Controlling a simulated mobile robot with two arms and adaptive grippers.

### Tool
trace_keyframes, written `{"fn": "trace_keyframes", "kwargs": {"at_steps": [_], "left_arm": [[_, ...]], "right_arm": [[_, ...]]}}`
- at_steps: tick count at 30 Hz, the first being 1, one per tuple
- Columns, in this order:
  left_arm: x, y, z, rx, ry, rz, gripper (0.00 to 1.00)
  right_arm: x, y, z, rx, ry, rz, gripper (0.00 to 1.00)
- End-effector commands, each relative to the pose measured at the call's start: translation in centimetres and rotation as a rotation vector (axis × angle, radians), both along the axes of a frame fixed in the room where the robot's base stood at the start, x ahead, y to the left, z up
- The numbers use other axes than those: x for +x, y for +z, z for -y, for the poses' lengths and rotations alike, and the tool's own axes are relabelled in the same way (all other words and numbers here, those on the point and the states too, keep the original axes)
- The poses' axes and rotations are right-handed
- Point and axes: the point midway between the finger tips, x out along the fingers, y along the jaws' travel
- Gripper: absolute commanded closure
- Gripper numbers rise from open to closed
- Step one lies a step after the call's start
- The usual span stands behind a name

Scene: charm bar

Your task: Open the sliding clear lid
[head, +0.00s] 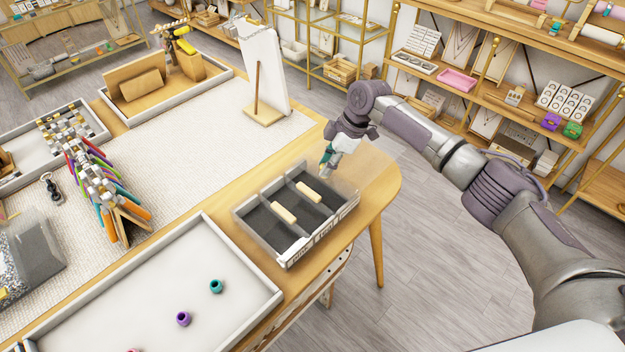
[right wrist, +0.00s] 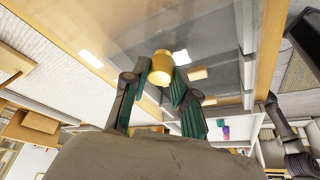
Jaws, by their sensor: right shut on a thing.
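A shallow tray box (head: 290,259) with a pale rim and dark compartments stands near the table's right edge. Its clear lid (head: 372,168) shows as a faint see-through sheet reaching past the box's far right side; its exact edges are hard to make out. My right gripper (head: 328,160) is at the box's far right corner. In the right wrist view, its green-padded fingers (right wrist: 163,85) are shut on a gold knob (right wrist: 161,64), which stands on the clear sheet. My left gripper does not show in the head view.
Two light wooden blocks (head: 284,213) (head: 308,193) lie in the box. A white tray (head: 247,250) with small beads is at front left. A white display stand (head: 262,65) stands behind. Floor is free beyond the table's right edge (head: 390,183).

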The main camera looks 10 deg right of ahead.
Motion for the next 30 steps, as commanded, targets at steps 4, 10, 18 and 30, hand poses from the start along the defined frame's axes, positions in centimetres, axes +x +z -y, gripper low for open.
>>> {"fn": "trace_keyframes", "kwargs": {"at_steps": [4, 10, 18, 30], "left_arm": [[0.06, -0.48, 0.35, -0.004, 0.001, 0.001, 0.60], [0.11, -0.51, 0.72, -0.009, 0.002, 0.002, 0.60], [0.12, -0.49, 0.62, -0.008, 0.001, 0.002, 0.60], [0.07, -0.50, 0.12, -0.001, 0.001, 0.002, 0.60]], "right_arm": [[0.50, -0.07, 0.69, -0.002, -0.002, -0.001, 1.00], [0.62, -0.01, 0.91, -0.003, 0.000, 0.000, 1.00], [0.61, 0.00, 0.90, -0.004, 0.001, 0.000, 0.67], [0.62, 0.03, 0.88, -0.002, 0.000, 0.000, 0.47]]}}
